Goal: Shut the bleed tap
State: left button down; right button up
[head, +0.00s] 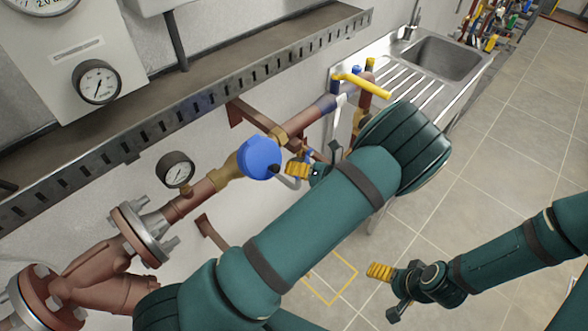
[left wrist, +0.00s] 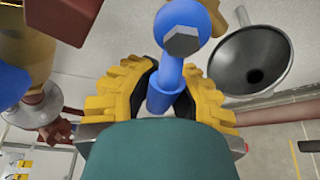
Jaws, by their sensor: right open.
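The bleed tap's blue lever (left wrist: 168,88) lies between the yellow ribbed fingers of my left gripper (left wrist: 178,80) in the left wrist view. A grey hex bolt shows at its far end. The fingers are close on both sides of the lever; I cannot tell whether they press on it. In the head view my left gripper (head: 298,172) is below the copper pipe, beside the large blue round part (head: 259,158), and my forearm hides much of the area around the tap. My right gripper (head: 386,290) is open and empty above the floor at the lower right.
A grey funnel (left wrist: 250,62) stands close to the right of my left fingers. A yellow-handled lever (head: 362,85) sits further along the pipe. Gauges (head: 176,169), a perforated tray (head: 190,108) and a sink (head: 440,58) surround the pipework.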

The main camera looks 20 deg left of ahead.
pick_arm(q)
jog(key=shift+d, duration=0.1)
jog(key=r+m+p, duration=0.1)
jog(key=p, duration=0.1)
jog(key=r+m+y+p, duration=0.1)
jog(key=m+p, duration=0.1)
jog(key=shift+s+m+g+p, duration=0.3)
jog(key=shift+s+g+p, duration=0.1)
jog(key=c, duration=1.4)
grip_release()
jog(key=o, duration=0.6)
jog(key=shift+d, duration=0.15)
jog(key=shift+c, duration=0.2)
jog(key=shift+a+r, duration=0.15)
jog(key=shift+a, duration=0.1)
